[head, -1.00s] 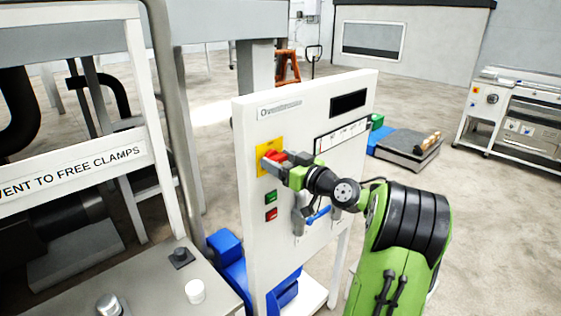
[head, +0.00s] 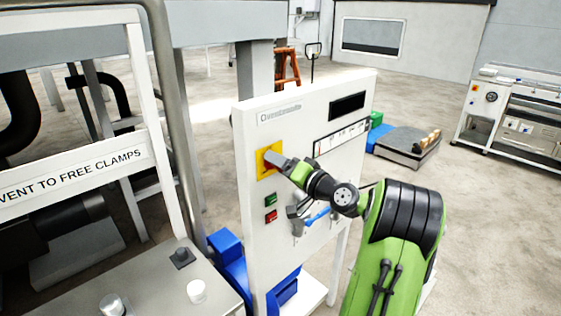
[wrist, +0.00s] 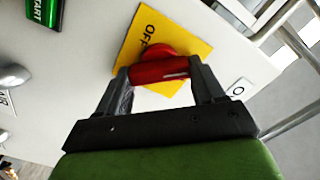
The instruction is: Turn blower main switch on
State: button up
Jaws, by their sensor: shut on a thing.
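The blower main switch is a red rotary handle (wrist: 160,71) on a yellow plate (wrist: 188,38) marked OFF, on the white control panel. In the head view, the yellow plate (head: 262,167) is at the panel's upper left, with the red handle mostly hidden behind my gripper. My gripper (head: 275,162) reaches the plate from the right. In the wrist view, my gripper's two fingers (wrist: 160,75) stand at either end of the red handle and are shut on it. The far side of the knob and the rest of the plate's lettering are hidden.
A green START button (wrist: 44,12) and a red button (head: 271,216) sit below the switch on the panel. A blue-handled lever (head: 318,217) is lower right. A machine table (head: 150,285) with knobs stands at left.

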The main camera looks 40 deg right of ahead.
jog(key=shift+d+m+p, duration=0.1)
jog(key=shift+m+p, duration=2.3)
jog(key=shift+m, duration=1.5)
jog(key=shift+f+m, duration=0.15)
jog(key=shift+m, duration=0.15)
jog(key=o, duration=1)
jog(key=shift+o, duration=0.2)
jog(key=shift+s, duration=0.1)
jog(key=s+b, duration=0.3)
jog(key=s, duration=1.2)
jog(key=shift+s+d, duration=0.2)
jog(key=shift+s, duration=0.15)
jog(key=shift+w, duration=0.1)
